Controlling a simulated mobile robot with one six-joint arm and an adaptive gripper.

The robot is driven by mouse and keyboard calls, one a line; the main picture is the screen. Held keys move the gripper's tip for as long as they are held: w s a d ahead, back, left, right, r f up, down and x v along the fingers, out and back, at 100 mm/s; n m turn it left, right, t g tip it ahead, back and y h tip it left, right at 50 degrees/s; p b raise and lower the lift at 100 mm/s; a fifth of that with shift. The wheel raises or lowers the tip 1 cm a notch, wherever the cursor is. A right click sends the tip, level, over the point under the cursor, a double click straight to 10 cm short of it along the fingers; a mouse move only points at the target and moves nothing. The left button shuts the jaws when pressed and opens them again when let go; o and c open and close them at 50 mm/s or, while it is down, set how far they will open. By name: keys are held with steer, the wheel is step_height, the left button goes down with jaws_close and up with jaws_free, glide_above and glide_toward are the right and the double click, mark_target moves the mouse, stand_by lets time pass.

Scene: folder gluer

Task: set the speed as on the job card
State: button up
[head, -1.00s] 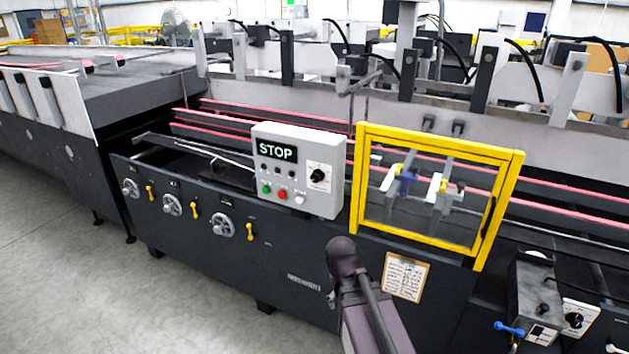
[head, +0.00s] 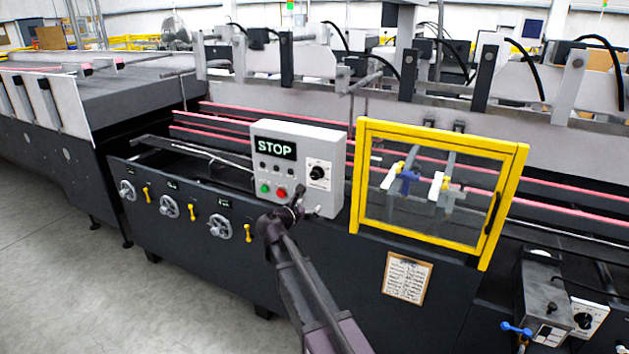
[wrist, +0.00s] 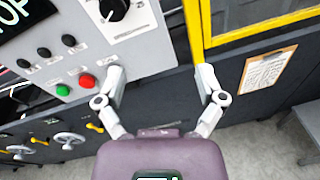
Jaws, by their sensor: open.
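The grey control box (head: 335,138) has a display (head: 275,148) reading STOP. A black speed knob (head: 317,173) sits on a white dial plate at its right side; the knob also shows at the top of the wrist view (wrist: 113,8). Below the display are small black buttons, a green button (head: 265,189) and a red button (head: 281,192). The job card (head: 407,277) is on a brown clipboard on the dark machine front; its writing is too small to read. My gripper (wrist: 160,78) is open and empty, in front of the box's lower edge, below the knob.
A yellow-framed clear guard (head: 440,190) stands right of the box. Handwheels (head: 220,226) and yellow levers (head: 248,233) line the machine front to the left. Another box with a dial (head: 584,320) sits at the lower right. The floor at left is clear.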

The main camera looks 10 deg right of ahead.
mark_target(314, 176)
steer(key=w+a+n, duration=0.1)
steer(key=w+a+r+n+t, duration=0.1)
steer(key=a+r+n+t, duration=0.1)
steer(key=n, duration=0.1)
steer(key=shift+w+a, duration=0.35)
steer(key=shift+w, duration=0.05)
steer(key=shift+w, duration=0.1)
steer(key=shift+x, duration=6.8)
steer(key=c, duration=1.2)
